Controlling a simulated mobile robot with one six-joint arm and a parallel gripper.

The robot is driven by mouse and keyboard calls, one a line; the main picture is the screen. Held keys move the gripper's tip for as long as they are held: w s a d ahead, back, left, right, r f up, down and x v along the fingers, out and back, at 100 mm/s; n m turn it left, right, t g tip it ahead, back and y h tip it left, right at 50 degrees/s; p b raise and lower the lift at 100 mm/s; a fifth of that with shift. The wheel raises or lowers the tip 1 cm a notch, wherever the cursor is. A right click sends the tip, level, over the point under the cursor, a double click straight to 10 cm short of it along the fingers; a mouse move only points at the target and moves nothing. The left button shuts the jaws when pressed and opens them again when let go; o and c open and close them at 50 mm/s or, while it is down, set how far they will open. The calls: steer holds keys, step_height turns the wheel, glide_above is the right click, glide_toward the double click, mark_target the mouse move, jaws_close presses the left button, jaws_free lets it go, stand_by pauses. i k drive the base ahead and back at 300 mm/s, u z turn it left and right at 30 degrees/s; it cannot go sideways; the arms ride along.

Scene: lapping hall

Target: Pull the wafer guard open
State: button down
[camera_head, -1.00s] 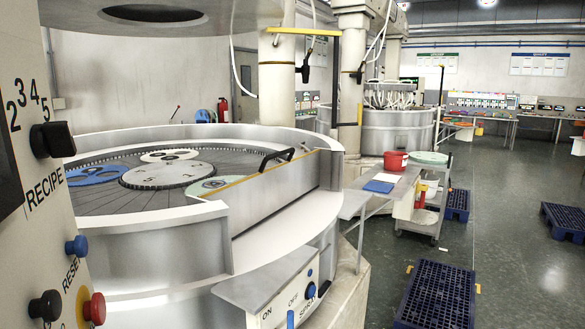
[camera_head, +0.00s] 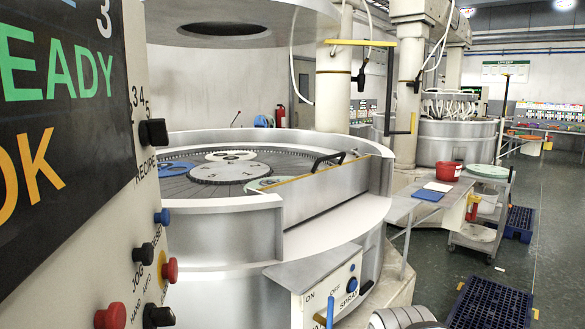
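The wafer guard (camera_head: 335,192) appears to be the straight metal panel with a yellowish top edge across the front of the round lapping machine (camera_head: 225,218). A black bar handle (camera_head: 328,161) stands at its top edge. The panel sits in the gap of the rim and looks closed. Inside are a ribbed plate with a white numbered disc (camera_head: 222,172) and a blue carrier (camera_head: 176,170). My gripper is not in view; only a grey rounded part, probably of my arm, shows at the bottom edge.
A control panel (camera_head: 150,215) with display, knobs and red buttons stands close on the left. A spray switch box (camera_head: 340,287) juts out below the guard. Right are a side shelf (camera_head: 408,208), a red bucket (camera_head: 448,171), a cart (camera_head: 478,235) and blue pallets (camera_head: 490,303). Floor is clear far right.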

mark_target(308, 196)
steer(key=u, duration=0.1)
steer(key=k, duration=0.55)
steer(key=z, duration=1.65)
steer(key=i, duration=2.2)
steer(key=u, duration=2.55)
